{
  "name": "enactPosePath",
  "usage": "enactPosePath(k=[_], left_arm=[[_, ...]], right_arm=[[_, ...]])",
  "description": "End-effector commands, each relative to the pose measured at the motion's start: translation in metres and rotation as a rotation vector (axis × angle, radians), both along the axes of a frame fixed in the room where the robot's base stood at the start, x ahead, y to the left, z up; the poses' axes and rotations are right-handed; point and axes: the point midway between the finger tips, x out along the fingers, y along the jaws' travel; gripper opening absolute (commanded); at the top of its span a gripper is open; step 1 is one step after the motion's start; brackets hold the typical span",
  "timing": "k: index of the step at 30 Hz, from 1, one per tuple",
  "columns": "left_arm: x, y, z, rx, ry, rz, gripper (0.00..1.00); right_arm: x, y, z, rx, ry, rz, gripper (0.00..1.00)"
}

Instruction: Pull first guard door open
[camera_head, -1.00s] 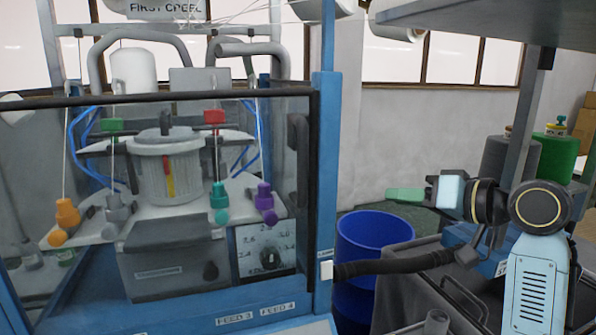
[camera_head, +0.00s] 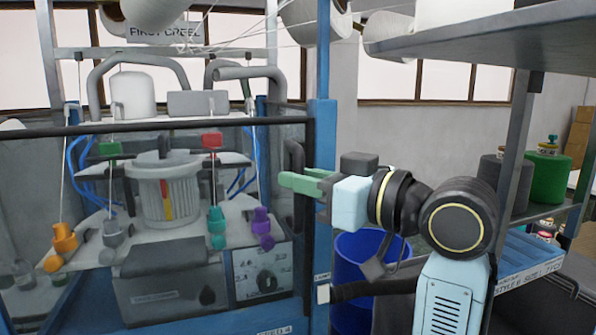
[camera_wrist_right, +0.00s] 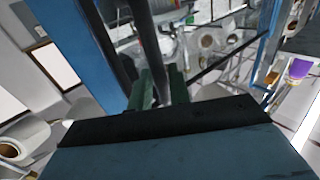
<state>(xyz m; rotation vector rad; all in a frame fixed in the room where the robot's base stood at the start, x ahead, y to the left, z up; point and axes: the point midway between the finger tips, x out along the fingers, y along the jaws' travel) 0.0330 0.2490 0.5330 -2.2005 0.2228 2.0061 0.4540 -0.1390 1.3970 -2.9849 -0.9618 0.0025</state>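The first guard door is a clear panel in a dark frame (camera_head: 180,126) on the front of the blue knitting machine, and it looks closed. Its black vertical handle (camera_head: 295,153) is near the right edge. My right gripper (camera_head: 298,178) has green fingers pointing left at the handle, with the fingertips overlapping its lower part. In the right wrist view the green fingers (camera_wrist_right: 160,88) stand apart with a dark bar, apparently the handle (camera_wrist_right: 148,45), running between them. I cannot tell whether they touch it. My left gripper is not in view.
A blue post (camera_head: 321,140) stands just right of the door. A blue bin (camera_head: 362,262) is below my right arm. A grey shelf (camera_head: 490,38) overhangs at upper right, with a green spool (camera_head: 548,178) on a lower level.

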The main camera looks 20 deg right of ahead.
Motion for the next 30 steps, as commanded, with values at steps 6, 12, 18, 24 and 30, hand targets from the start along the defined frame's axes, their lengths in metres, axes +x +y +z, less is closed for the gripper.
enactPosePath(k=[6, 12, 18, 24, 30], left_arm=[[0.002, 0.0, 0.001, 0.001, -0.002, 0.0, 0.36], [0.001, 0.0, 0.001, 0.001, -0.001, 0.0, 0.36], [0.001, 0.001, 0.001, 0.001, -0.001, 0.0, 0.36], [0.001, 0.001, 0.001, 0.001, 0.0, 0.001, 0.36], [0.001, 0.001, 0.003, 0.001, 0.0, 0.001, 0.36]], right_arm=[[0.009, 0.007, 0.0, -0.001, 0.0, 0.0, 0.19], [0.009, 0.007, 0.0, -0.001, 0.0, 0.0, 0.19], [0.009, 0.007, 0.0, -0.001, 0.001, 0.0, 0.0], [0.009, 0.007, 0.0, -0.001, 0.001, 0.0, 0.0], [0.011, 0.015, 0.0, 0.0, 0.002, -0.002, 0.0]])
